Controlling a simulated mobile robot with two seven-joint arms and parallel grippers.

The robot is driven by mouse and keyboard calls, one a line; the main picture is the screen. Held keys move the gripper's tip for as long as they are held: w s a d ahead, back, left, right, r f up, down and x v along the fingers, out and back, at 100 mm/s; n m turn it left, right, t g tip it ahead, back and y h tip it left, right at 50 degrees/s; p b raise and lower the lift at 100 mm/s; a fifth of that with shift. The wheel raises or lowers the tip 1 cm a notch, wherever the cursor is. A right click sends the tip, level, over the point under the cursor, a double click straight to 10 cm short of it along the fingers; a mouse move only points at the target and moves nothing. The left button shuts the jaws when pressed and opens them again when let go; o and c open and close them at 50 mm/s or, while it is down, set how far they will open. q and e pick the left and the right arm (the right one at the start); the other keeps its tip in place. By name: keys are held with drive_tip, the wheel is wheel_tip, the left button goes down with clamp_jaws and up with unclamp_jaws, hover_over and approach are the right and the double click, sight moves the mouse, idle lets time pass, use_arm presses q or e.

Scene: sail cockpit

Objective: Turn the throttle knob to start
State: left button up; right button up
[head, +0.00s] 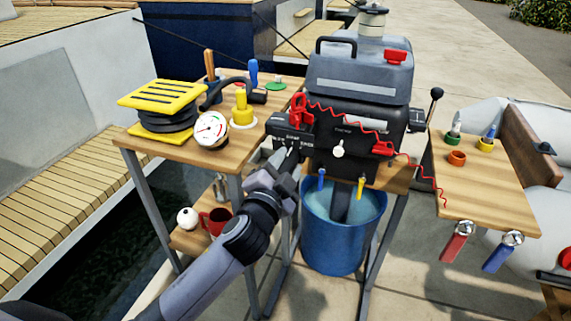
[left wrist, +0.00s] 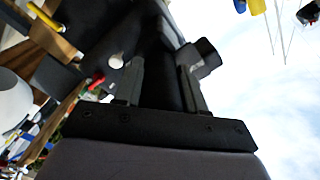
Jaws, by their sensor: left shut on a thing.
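The black outboard motor (head: 345,120) stands over the blue bucket. Its labelled black panel (head: 290,130) sticks out at the left, with white lettering that includes a start mark. My left gripper (head: 287,157) reaches this panel from below. In the left wrist view, its two fingers (left wrist: 163,85) stand on either side of a dark part, the throttle knob (left wrist: 168,93), and are shut on it. In the head view the gripper mostly hides the knob, so its turn angle cannot be read. My right gripper is not in view.
A blue bucket (head: 338,245) of water stands below the motor. A red coiled cord (head: 345,115) hangs across its front. A small wooden table (head: 480,195) stands right.

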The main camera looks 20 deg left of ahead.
use_arm(q)
drive_tip(key=o, duration=1.1)
drive_tip(key=shift+c, duration=0.2)
drive_tip(key=s, duration=0.7)
drive_tip(key=shift+a, duration=0.15)
